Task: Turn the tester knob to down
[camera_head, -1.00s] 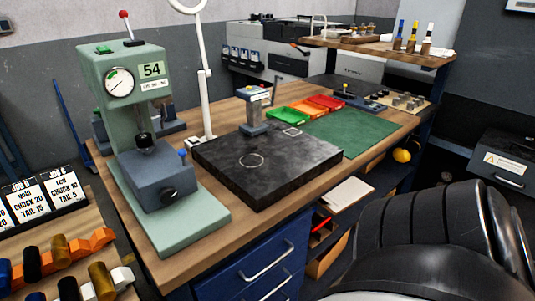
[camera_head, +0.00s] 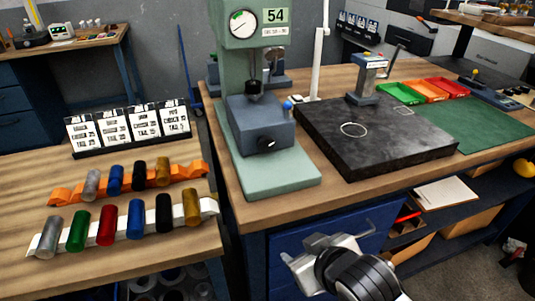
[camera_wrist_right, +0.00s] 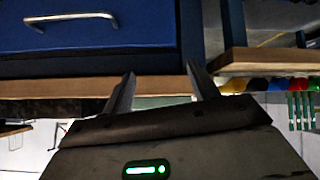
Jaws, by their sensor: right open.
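The green tester (camera_head: 232,95) stands on the wooden bench with a round dial and a display reading 54. Its dark knob (camera_head: 266,144) is on the front of the blue-grey block at its base. A small light mark shows on the knob, but I cannot read its setting. My right gripper (camera_head: 289,274) is open and empty, low in front of the bench by the blue drawers, below and apart from the knob. In the right wrist view its two fingers (camera_wrist_right: 160,78) are spread with nothing between them. My left gripper is not in view.
A black plate (camera_head: 400,158) lies right of the tester, with red, orange and green trays behind. A left table holds several coloured cylinders on an orange rack (camera_head: 70,195) and a white rack (camera_head: 208,206). A blue drawer (camera_wrist_right: 90,45) is close to the right gripper.

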